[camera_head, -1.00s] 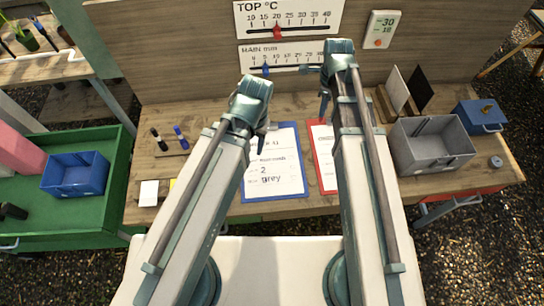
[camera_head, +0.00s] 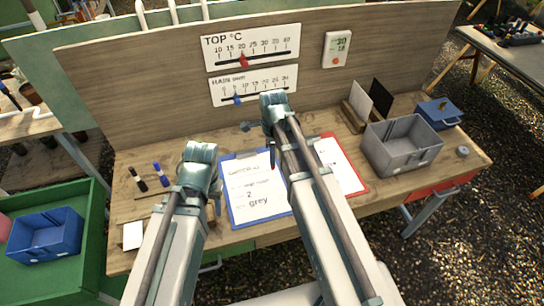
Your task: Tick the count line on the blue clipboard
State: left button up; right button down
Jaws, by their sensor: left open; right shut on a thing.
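The blue clipboard (camera_head: 260,221) lies on the workbench with a white sheet (camera_head: 243,206) on it. The sheet carries several printed lines, including "2" and "grey"; the smaller lines are too small to read surely. My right gripper (camera_head: 271,146) is above the clipboard's upper right part and is shut on a slim thing, probably a marker, mostly hidden by the gripper. I cannot tell whether its tip touches the sheet. My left gripper (camera_head: 214,204) is open and empty beside the clipboard's left edge. My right arm covers the clipboard's right side.
A red clipboard (camera_head: 354,184) lies to the right, partly behind my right arm. Black (camera_head: 137,179) and blue (camera_head: 161,174) markers lie at the left. A grey bin (camera_head: 402,156) and a blue box (camera_head: 438,115) stand at the right. The gauge board (camera_head: 140,80) rises behind.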

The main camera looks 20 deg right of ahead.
pick_arm(q)
jog(key=shift+f+b, duration=1.85)
jog(key=shift+f, duration=0.1)
pick_arm(e)
jog(key=shift+f, duration=1.95)
pick_arm(q)
jog(key=shift+f+b, duration=0.65)
pick_arm(e)
jog(key=shift+f, duration=0.65)
jog(key=shift+s+d, duration=0.15)
jog(key=shift+s, duration=0.05)
jog(key=shift+w+d, duration=0.35)
jog(key=shift+w, duration=0.2)
pick_arm(q)
jog(key=shift+r, duration=0.1)
pick_arm(e)
jog(key=shift+r, duration=0.1)
pick_arm(q)
notch_tip(320, 180, up, 3)
jog(key=p, duration=0.3)
pick_arm(e)
notch_tip(320, 180, up, 3)
jog(key=shift+f, duration=0.1)
